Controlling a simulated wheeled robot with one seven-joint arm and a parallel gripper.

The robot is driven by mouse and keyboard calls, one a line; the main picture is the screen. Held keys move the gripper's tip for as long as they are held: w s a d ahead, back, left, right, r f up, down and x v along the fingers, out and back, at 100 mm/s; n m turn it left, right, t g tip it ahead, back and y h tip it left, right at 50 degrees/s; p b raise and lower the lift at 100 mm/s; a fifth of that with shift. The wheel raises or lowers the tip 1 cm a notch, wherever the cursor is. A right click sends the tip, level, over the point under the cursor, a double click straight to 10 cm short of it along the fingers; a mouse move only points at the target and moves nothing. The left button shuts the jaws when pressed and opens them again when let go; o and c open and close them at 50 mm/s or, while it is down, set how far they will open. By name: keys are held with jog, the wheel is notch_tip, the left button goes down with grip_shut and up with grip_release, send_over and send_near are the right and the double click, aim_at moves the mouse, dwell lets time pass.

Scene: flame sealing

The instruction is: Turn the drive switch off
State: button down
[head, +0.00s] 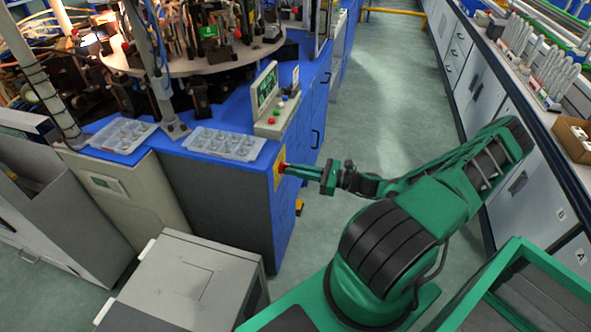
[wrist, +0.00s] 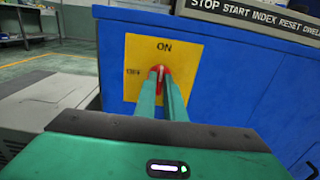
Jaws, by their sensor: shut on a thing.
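The drive switch is a red knob (wrist: 161,71) on a yellow plate (wrist: 188,60), set in the blue cabinet's side. The plate reads ON above the knob and OFF to its left. A pale line on the knob shows between the fingers and looks roughly upright, towards ON. In the head view the red knob (head: 282,168) sits at the cabinet's corner face. My gripper (wrist: 162,80) reaches straight to the plate and is shut on the knob, one green finger on each side. The fingers hide much of the knob. My gripper (head: 288,169) also shows in the head view.
A small control panel (head: 272,110) with coloured buttons stands on the blue cabinet above the switch. Clear trays (head: 224,144) lie on its top. A grey box (head: 185,285) stands in front. The aisle floor (head: 385,100) behind my arm is clear.

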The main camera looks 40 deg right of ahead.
jog(key=shift+w+d+n, duration=0.1)
jog(key=shift+w+n, duration=0.05)
jog(key=shift+n, duration=0.15)
jog(key=shift+a+f+n, duration=0.1)
jog(key=shift+n, duration=4.2)
jog(key=shift+a+f+n, duration=0.1)
jog(key=shift+n, duration=4.2)
jog(key=c, duration=1.8)
grip_release()
jog(key=shift+f, duration=0.1)
jog(key=shift+c, duration=0.2)
